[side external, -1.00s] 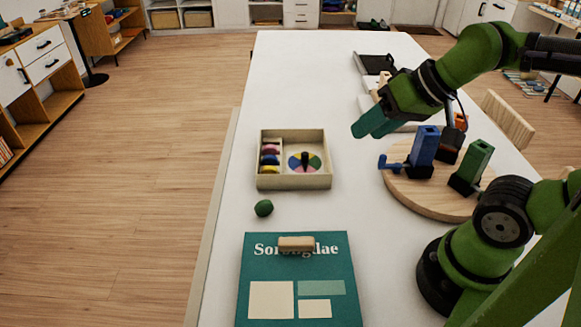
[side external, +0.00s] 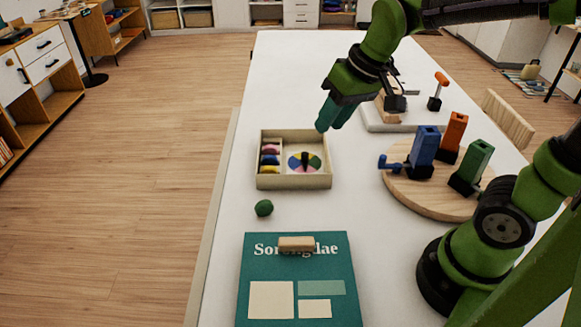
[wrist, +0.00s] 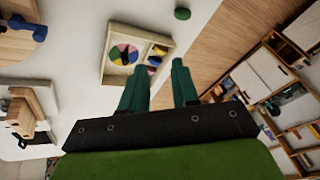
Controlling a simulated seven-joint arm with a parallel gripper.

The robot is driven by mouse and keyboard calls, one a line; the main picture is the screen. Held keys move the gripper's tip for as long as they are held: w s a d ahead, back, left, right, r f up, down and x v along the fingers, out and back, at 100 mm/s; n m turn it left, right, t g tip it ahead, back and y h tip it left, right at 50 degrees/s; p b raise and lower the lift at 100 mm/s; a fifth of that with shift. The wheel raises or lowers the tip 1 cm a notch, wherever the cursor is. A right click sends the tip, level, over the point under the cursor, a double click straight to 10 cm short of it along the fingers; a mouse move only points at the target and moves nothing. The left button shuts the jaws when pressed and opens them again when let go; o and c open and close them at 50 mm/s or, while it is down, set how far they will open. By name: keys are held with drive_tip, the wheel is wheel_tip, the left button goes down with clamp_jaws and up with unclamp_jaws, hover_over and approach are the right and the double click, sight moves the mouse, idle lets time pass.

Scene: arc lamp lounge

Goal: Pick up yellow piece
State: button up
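A yellow piece (side external: 269,170) lies at the near end of a column of coloured pieces in the left compartment of a shallow wooden box (side external: 294,184). It also shows in the wrist view as a small yellow patch (wrist: 161,50) inside the box. My gripper (side external: 328,118) is in the air above and beyond the box's far right corner. In the wrist view its two green fingers (wrist: 158,75) stand apart with nothing between them, so it is open and empty.
The box's right compartment holds a multicoloured disc (side external: 304,162) with a dark knob. A green lump (side external: 264,208) and a teal board (side external: 297,262) lie nearer. A round wooden board (side external: 430,205) with coloured blocks stands right. The table's left side is clear.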

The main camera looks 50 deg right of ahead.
sight(269, 167)
drive_tip(key=w+a+f+n+g+h, duration=0.1)
drive_tip(key=w+f+n+g, duration=0.1)
drive_tip(key=w+n, duration=0.5)
drive_tip(key=w+f+n+g+h, duration=0.15)
drive_tip(key=w+n, duration=0.25)
drive_tip(key=w, duration=0.6)
drive_tip(key=shift+g+y, duration=0.35)
wheel_tip(269, 167, down, 17)
drive_tip(key=shift+a+r, duration=0.15)
clamp_jaws()
